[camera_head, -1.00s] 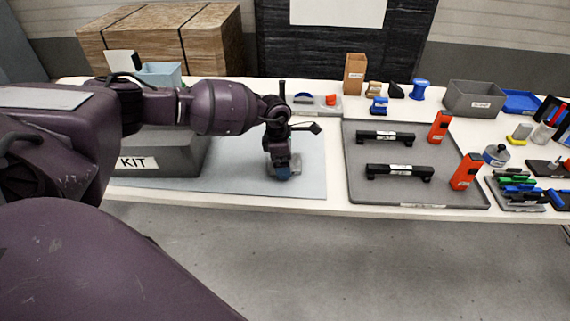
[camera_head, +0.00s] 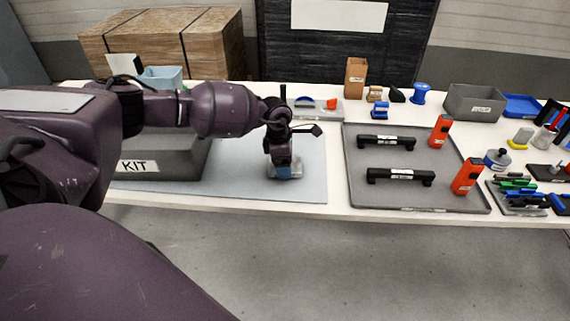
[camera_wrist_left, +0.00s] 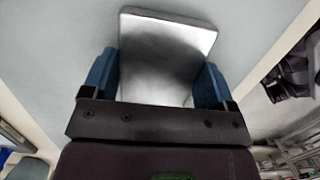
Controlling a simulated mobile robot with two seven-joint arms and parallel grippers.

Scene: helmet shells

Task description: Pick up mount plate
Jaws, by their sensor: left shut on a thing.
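The mount plate (camera_wrist_left: 165,60) is a flat silver metal piece with rounded corners. It fills the space between the two blue fingers of my left gripper (camera_wrist_left: 163,82) in the left wrist view. In the head view my left gripper (camera_head: 283,172) points down over the grey-blue mat (camera_head: 240,165), shut on the plate, whose edge (camera_head: 297,168) shows beside the fingers. I cannot tell whether the plate still touches the mat. My right gripper is not in view.
A grey KIT box (camera_head: 175,155) stands left of the gripper. A dark tray (camera_head: 410,208) with two black handles and two orange items lies to the right. A shallow holder (camera_head: 318,112) sits behind. Tools and bins crowd the right side.

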